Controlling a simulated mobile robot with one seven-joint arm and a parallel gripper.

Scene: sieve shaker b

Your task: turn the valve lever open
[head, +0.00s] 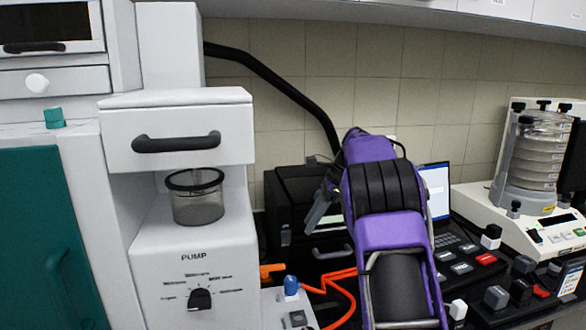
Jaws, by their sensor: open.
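A small orange handle (271,271), which looks like the valve lever, sits low in the middle of the head view, just right of the pump housing. A blue knob (291,285) stands beside it. I cannot tell the lever's exact angle or its fitting at this size. My gripper (318,213) is at the end of my purple and black arm, above and to the right of the orange handle and apart from it. Its grey fingers point down and left, open, with nothing seen between them. My arm hides part of the bench behind it.
The white pump unit (190,262) with its dial and clear cup (198,202) stands left. An orange hose (330,283) runs near the lever. Behind are a black box (290,185) and a laptop (436,190); the sieve shaker (537,150) stands right, with several small blocks in front.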

